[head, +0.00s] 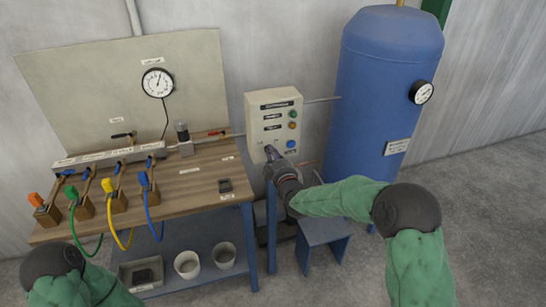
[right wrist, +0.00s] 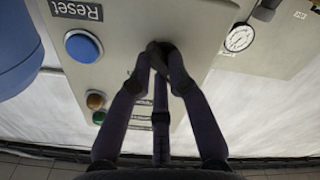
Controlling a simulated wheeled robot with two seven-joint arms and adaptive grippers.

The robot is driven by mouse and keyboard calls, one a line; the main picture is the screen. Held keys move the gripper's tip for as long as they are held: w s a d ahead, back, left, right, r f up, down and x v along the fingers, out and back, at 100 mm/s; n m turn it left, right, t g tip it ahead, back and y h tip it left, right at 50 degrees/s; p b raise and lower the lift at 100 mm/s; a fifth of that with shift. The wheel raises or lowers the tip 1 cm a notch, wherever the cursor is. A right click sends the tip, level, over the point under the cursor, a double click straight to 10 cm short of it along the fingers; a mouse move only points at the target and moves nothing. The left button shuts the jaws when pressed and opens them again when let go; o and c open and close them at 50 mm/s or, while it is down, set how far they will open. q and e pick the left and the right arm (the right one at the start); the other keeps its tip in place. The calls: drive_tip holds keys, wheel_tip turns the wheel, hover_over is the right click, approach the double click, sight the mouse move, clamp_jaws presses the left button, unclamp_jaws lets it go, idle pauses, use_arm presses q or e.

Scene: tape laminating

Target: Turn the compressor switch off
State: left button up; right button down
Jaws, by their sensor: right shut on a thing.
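The pale compressor control box (head: 258,108) hangs on the wall left of the blue tank. My right gripper (head: 270,153) is at the lower left of its front face. In the right wrist view my right gripper (right wrist: 160,50) has its fingers closed together against the box face (right wrist: 125,20), beside the blue Reset button (right wrist: 82,46). It is shut on what appears to be the switch, which the fingers hide, so its setting cannot be read. My left gripper is out of view; only part of the left arm shows at the lower left.
The blue tank (head: 385,90) stands close to the right of the box. The wooden bench (head: 205,180) with colored hoses, valves and a gauge (head: 157,83) is to the left. A small blue stand (head: 325,231) is below my right forearm.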

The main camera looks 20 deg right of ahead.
drive_tip(key=shift+n, duration=0.4)
drive_tip(key=c, duration=1.2)
unclamp_jaws()
drive_tip(key=s, duration=1.2)
drive_tip(key=shift+d, duration=0.15)
